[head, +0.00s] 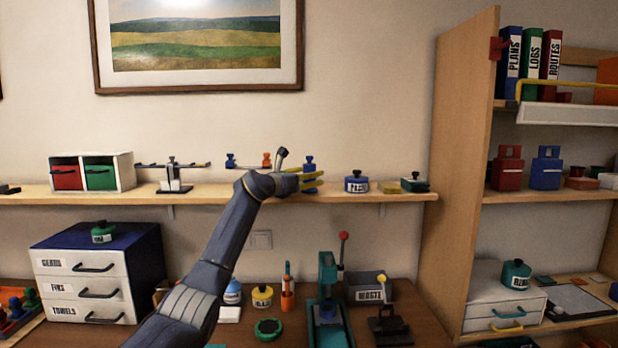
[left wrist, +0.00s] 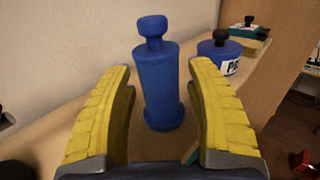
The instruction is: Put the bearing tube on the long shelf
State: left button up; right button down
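A blue cylinder with a knobbed top and a flared base (left wrist: 157,85) stands upright on the long shelf (head: 400,197). It carries no readable label, so I cannot tell for certain that it is the bearing tube. In the head view its top (head: 309,162) shows above my yellow fingers, which hide its lower part. My left gripper (head: 317,180) reaches in from the left at shelf height. In the left wrist view the two fingers (left wrist: 161,68) are apart, one on each side of the cylinder, with gaps visible. My right gripper is not in view.
A labelled blue pot (head: 357,183) and a green-topped block (head: 414,184) stand right of the cylinder. Orange (head: 267,160) and blue (head: 231,160) knobbed pieces are to its left. A tall wooden side panel (head: 458,150) bounds the shelf's right end. A green press (head: 327,290) stands below.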

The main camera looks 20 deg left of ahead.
pick_arm(q)
jog(key=shift+r, duration=0.1)
jog(key=shift+s+a, duration=0.2)
jog(key=shift+s, duration=0.05)
jog(key=v, duration=1.1)
jog(key=shift+s, duration=0.2)
